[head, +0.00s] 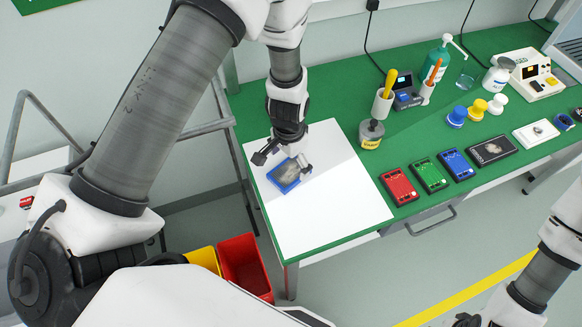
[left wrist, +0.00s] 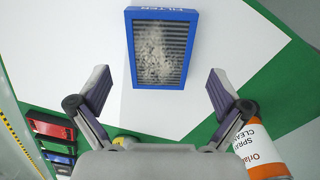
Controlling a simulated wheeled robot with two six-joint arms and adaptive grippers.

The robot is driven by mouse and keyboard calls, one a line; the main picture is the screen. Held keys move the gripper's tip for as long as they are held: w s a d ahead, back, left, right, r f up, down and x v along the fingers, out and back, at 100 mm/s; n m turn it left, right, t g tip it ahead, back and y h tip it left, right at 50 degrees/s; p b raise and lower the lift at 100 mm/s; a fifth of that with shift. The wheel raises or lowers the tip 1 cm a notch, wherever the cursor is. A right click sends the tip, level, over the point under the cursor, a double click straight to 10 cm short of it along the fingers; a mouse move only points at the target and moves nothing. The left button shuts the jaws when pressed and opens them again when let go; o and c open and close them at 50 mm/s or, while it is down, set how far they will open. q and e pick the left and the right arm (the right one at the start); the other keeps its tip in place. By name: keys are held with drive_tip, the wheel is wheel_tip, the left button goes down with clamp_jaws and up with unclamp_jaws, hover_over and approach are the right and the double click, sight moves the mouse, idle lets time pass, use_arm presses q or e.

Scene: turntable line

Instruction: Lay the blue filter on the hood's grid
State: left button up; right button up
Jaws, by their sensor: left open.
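The blue filter (head: 286,175), a blue frame around a grey dusty pleated face, lies flat on the white sheet at the left of the green table. It also shows in the left wrist view (left wrist: 160,48), at the top middle. My left gripper (head: 284,162) is open and empty above the filter, its fingers spread wider than the frame. In the left wrist view the fingers (left wrist: 158,92) stand at either side, short of the filter's near edge. Something pale with slats, perhaps the hood (head: 568,42), is cut off at the upper right. My right gripper (head: 467,320) barely shows at the bottom edge.
Red (head: 399,186), green (head: 429,174) and blue (head: 456,164) boxes line the table's front edge. A yellow-labelled pot (head: 371,134) stands beside the sheet. An orange-and-white spray bottle (left wrist: 262,150) shows in the left wrist view. The sheet around the filter is clear.

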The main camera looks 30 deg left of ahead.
sight(289, 172)
use_arm(q)
wheel_tip(289, 172, down, 4)
drive_tip(key=shift+r+p, duration=0.25)
drive_tip(key=shift+p, duration=0.05)
drive_tip(key=c, duration=1.3)
drive_tip(key=shift+r, duration=0.2)
